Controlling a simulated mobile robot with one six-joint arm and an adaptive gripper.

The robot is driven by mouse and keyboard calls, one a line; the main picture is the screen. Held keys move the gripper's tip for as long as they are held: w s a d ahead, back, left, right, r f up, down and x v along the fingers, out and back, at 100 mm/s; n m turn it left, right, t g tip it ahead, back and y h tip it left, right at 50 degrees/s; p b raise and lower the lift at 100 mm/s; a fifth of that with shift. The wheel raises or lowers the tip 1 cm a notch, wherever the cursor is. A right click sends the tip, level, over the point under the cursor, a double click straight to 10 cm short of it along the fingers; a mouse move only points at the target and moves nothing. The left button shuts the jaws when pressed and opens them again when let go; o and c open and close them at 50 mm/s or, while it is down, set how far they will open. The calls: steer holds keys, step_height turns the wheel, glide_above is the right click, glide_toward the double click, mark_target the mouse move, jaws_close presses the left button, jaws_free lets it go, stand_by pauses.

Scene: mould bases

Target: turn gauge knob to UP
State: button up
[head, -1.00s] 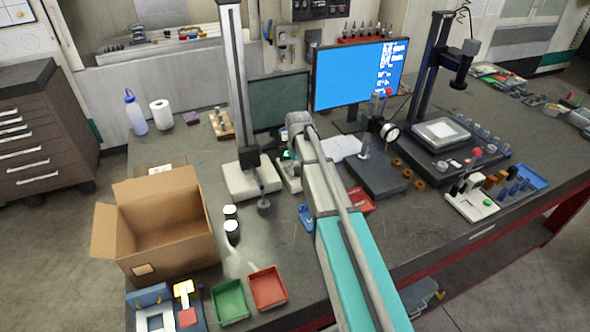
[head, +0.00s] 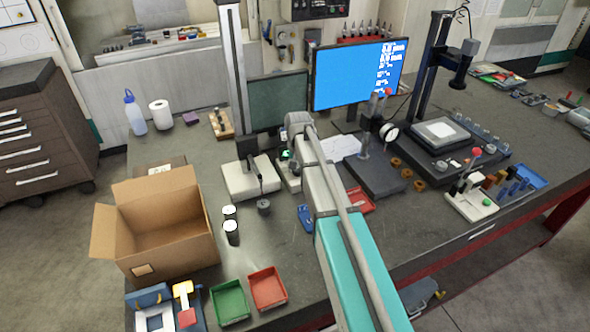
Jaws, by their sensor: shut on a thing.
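The height gauge has a tall pale column (head: 231,75) on a white base (head: 243,184) at centre left. A small pale control box (head: 284,174) with a green patch stands right of the base, partly behind my arm. The gauge knob itself is too small and covered to make out. My gripper (head: 291,153) is by this box below my wrist, mostly hidden by the arm, and is shut on what appears to be the knob.
An open cardboard box (head: 165,235), two dark cylinders with white tops (head: 231,228), a green tray (head: 229,301) and a red tray (head: 267,288) stand at left and front. A dial gauge stand (head: 375,174) is right of my arm.

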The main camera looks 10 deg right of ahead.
steer(key=shift+s, duration=0.2)
steer(key=o, duration=1.1)
steer(key=shift+s+r, duration=0.1)
steer(key=shift+r, duration=0.05)
steer(key=shift+o, duration=0.2)
steer(key=s+n, duration=0.1)
steer(key=s, duration=0.7)
steer(key=s+n, duration=0.1)
steer(key=s, duration=0.7)
steer(key=s+n, duration=0.1)
steer(key=s, duration=0.6)
steer(key=shift+s+a, duration=0.4)
